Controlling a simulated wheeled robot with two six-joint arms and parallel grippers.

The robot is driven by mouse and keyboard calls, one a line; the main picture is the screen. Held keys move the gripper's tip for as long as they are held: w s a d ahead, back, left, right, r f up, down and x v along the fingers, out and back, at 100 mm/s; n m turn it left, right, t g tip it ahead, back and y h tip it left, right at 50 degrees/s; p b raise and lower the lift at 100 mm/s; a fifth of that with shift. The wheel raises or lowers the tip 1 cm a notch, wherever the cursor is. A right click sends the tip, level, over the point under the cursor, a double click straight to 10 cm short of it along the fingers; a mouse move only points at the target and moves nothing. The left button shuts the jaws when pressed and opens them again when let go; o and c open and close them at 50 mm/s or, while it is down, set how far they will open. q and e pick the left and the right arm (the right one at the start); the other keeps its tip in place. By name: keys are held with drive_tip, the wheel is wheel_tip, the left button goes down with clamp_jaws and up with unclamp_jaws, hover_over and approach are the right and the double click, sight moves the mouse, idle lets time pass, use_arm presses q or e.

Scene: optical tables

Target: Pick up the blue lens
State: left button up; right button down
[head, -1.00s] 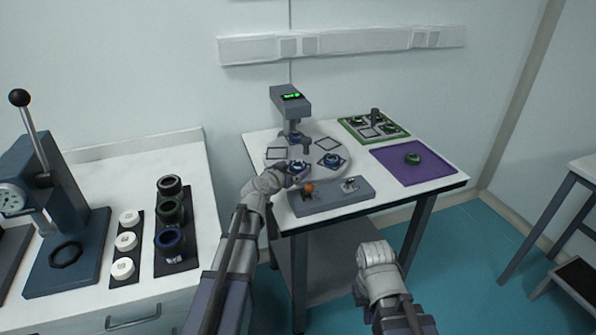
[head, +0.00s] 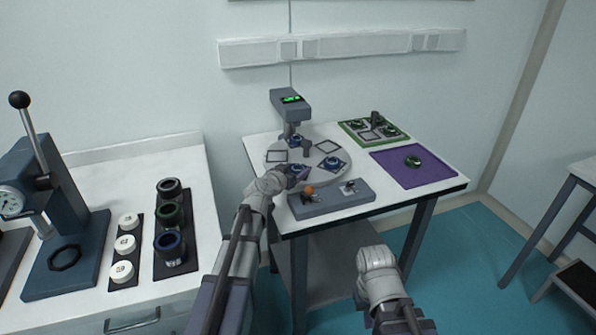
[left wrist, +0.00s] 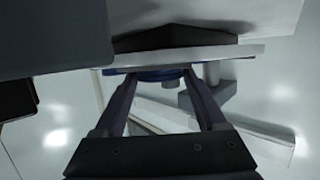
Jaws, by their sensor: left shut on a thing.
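Several blue lenses sit on a round grey turntable (head: 313,154) on the far table. One blue lens (head: 297,170) is at the turntable's front left, at the fingertips of my left gripper (head: 287,173). Another blue lens (head: 332,162) is on the right, and a third blue lens (head: 296,141) is at the back under the instrument head. In the left wrist view, my left gripper (left wrist: 160,78) is shut on the blue lens (left wrist: 150,74), whose edge shows between the fingers. My right gripper (head: 376,259) hangs in front of the table, its fingers not clear.
A grey block (head: 332,199) with an orange knob stands at the table's front edge, close to my left gripper. The instrument (head: 290,105) rises behind the turntable. A purple mat (head: 428,172) and green-edged tray (head: 348,131) lie right. A left bench holds a press (head: 55,235).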

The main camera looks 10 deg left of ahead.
sight(295, 171)
use_arm(q)
drive_tip(key=shift+c, duration=0.4)
drive_tip(key=shift+r, duration=0.1)
wheel_tip(295, 171, up, 12)
drive_tip(key=p, duration=1.2)
drive_tip(key=shift+r, duration=0.15)
